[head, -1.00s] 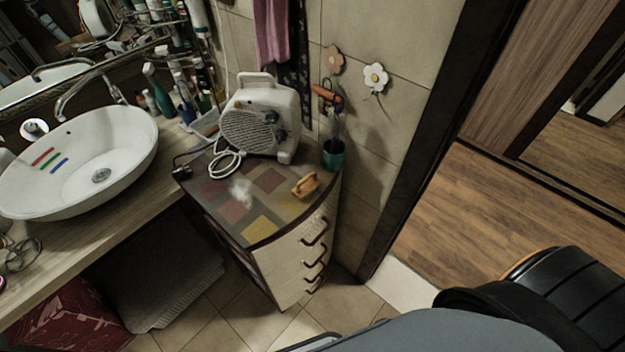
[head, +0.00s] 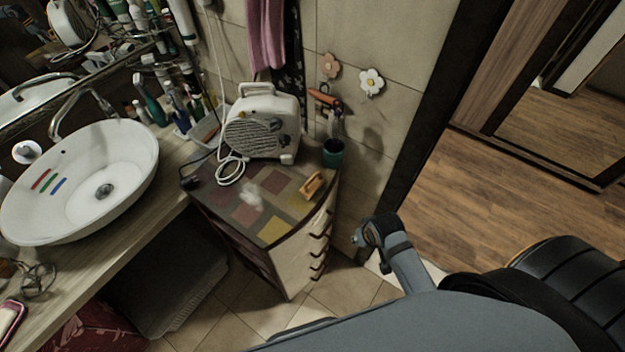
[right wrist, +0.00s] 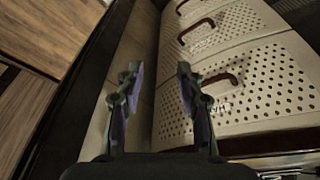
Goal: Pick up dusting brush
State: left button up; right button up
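A small brush with an orange-tan wooden handle (head: 313,184), which looks like the dusting brush, lies near the right edge of the multicoloured top of a drawer cabinet (head: 276,230) in the head view. My right gripper (head: 371,230) is at the lower right of the cabinet, apart from the brush. In the right wrist view my right gripper (right wrist: 160,85) is open with nothing between its fingers. It points along the wall beside the cabinet's perforated drawer fronts (right wrist: 250,90). The brush does not show there. My left gripper is not in view.
A white fan heater (head: 262,128) with a coiled cable stands behind the brush. A green cup (head: 333,152) stands at the cabinet's back right corner. A whitish tuft (head: 250,194) lies on the top. A white basin (head: 90,180) is at left. The dark door frame is at right.

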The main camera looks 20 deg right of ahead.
jog(key=w+a+r+m+t+y+p, duration=0.1)
jog(key=w+a+r+m, duration=0.1)
jog(key=r, duration=0.5)
jog(key=w+a+r+m, duration=0.1)
jog(key=w+r+m, duration=0.1)
jog(key=r, duration=0.4)
jog(key=m+t+y, duration=0.1)
jog(key=m+y, duration=0.2)
jog(key=m, duration=0.4)
send_near(312, 179)
jog(key=p+x, duration=0.2)
jog(key=x, duration=0.2)
jog(key=shift+f, duration=0.25)
jog(key=p+x, duration=0.1)
jog(key=x, duration=0.2)
jog(key=shift+w+a+f+p, duration=0.15)
jog(key=shift+w+f+p, duration=0.1)
jog(key=shift+p, duration=0.05)
jog(key=shift+w+a+f, duration=0.15)
jog(key=shift+w+f, duration=0.1)
jog(key=shift+f, duration=0.15)
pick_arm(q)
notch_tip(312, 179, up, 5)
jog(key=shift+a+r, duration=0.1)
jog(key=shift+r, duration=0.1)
pick_arm(e)
grip_shut()
